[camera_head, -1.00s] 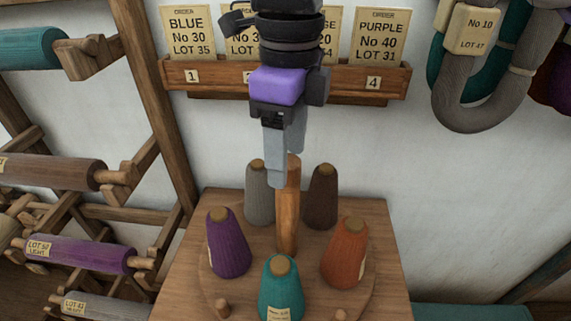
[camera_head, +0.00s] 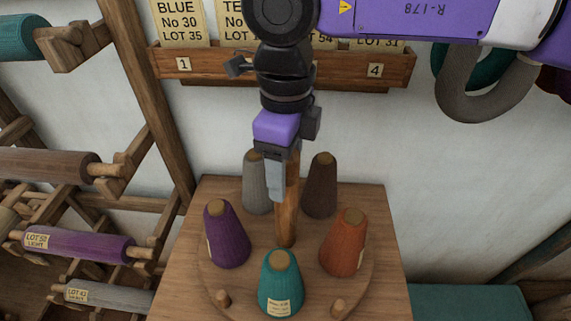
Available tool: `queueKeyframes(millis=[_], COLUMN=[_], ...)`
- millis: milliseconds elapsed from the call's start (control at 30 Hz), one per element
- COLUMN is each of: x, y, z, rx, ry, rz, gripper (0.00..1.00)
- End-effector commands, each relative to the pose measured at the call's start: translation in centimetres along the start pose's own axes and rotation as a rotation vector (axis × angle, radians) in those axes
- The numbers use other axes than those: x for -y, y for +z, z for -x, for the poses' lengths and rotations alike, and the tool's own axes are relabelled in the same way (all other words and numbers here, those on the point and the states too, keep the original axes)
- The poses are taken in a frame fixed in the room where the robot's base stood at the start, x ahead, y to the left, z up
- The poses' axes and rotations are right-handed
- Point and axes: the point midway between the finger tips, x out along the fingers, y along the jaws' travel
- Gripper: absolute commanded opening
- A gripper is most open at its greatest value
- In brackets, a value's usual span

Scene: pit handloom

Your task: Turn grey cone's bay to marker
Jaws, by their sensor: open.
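The grey cone (camera_head: 255,186) stands at the back left of a round wooden turntable (camera_head: 248,298), partly hidden by my gripper. A brown cone (camera_head: 320,186) is at the back right, a purple cone (camera_head: 227,236) at the left, an orange cone (camera_head: 343,245) at the right and a teal cone (camera_head: 281,287) at the front. A wooden post (camera_head: 287,225) rises from the middle. My gripper (camera_head: 275,198) points down, open and empty, in front of the post's upper part and beside the grey cone. Whether it touches the post I cannot tell. I cannot make out a marker.
A card rack (camera_head: 225,70) hangs on the wall behind. A bobbin rack with a purple roll (camera_head: 80,247) is at left. A teal surface (camera_head: 470,301) lies at right.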

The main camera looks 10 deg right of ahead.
Motion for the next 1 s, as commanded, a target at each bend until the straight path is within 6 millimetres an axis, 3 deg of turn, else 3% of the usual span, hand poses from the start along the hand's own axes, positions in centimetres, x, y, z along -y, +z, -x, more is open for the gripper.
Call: queueKeyframes(millis=[233, 533, 1000], x=[0.00, 0.00, 0.39], y=[0.01, 0.01, 0.20], z=[-0.10, -0.06, -0.03], rx=[0.000, 0.000, 0.000], ry=[-0.001, 0.000, 0.000], rz=[0.000, 0.000, 0.016], gripper=[0.60, 0.01, 0.00])
